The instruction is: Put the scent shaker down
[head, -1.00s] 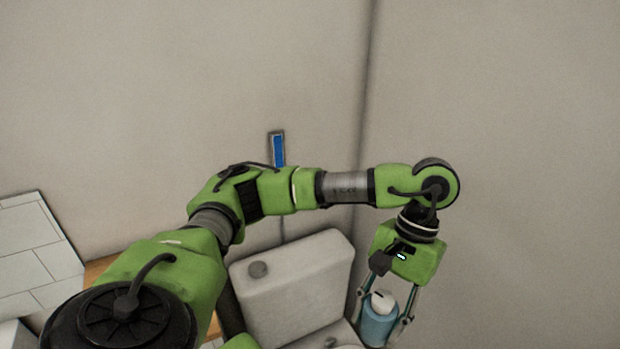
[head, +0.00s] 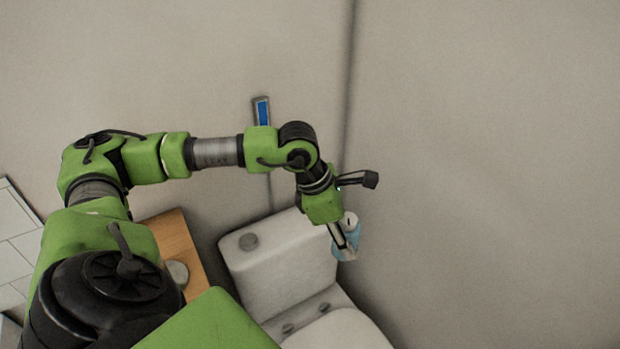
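The scent shaker (head: 353,240) is a light blue bottle with a white top. My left gripper (head: 345,243) is shut on it, with one finger across its near side. The shaker is upright or slightly tilted, just right of the toilet tank, and seems to be held in the air. Part of it is hidden behind the finger and the green gripper body. My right gripper is not in view.
A white toilet tank (head: 275,262) with a round button stands below the arm, its closed lid (head: 340,330) in front. A wooden surface (head: 172,240) with a round pale object (head: 177,272) is at left. A blue-and-grey wall fixture (head: 262,112) is behind. Walls close off the corner.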

